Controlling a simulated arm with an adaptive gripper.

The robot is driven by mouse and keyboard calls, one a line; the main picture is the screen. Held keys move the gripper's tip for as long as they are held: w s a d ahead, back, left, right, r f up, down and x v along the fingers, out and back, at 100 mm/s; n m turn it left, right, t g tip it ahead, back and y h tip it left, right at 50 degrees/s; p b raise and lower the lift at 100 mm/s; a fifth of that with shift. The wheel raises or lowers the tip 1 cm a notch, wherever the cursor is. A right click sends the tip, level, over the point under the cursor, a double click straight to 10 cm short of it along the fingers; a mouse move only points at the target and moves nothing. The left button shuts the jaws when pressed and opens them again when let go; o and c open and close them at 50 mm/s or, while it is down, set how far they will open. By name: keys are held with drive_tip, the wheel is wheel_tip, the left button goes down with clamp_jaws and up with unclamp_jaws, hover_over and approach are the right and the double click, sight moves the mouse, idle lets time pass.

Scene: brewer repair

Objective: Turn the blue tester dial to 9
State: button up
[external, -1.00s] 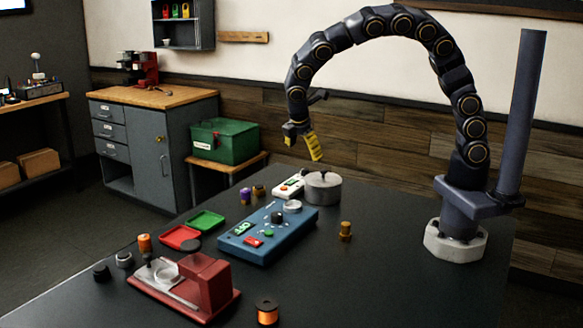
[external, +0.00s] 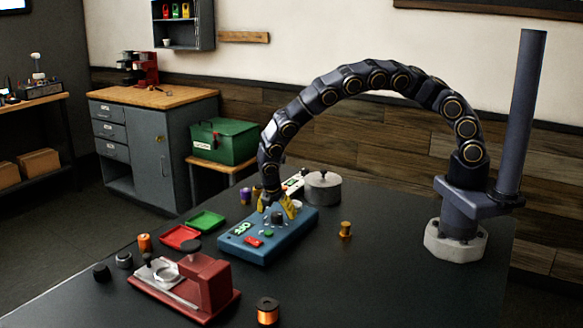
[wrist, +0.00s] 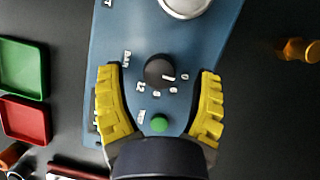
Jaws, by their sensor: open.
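The blue tester (external: 262,248) lies on the dark table, and it fills the middle of the wrist view (wrist: 210,35). Its black dial (wrist: 158,71) sits between my fingers, with a white pointer mark toward the right side. Small white figures surround the dial's lower edge; a 12 shows at its lower left, and the others are too small to read surely. My gripper (wrist: 160,76) is open, with one yellow finger on each side of the dial and a gap to both. In the external view my gripper (external: 281,208) is low over the tester, partly hiding the dial.
A green button (wrist: 159,124) is below the dial, and a silver round part (wrist: 184,5) is above it. Green (external: 207,222) and red (external: 179,237) trays lie left of the tester. A red machine (external: 208,284) stands in front. A brass piece (external: 345,230) is at right.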

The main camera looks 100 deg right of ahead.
drive_tip(key=shift+s+d+f, duration=0.15)
drive_tip(key=shift+d+f, duration=0.05)
drive_tip(key=shift+f, duration=0.35)
clamp_jaws()
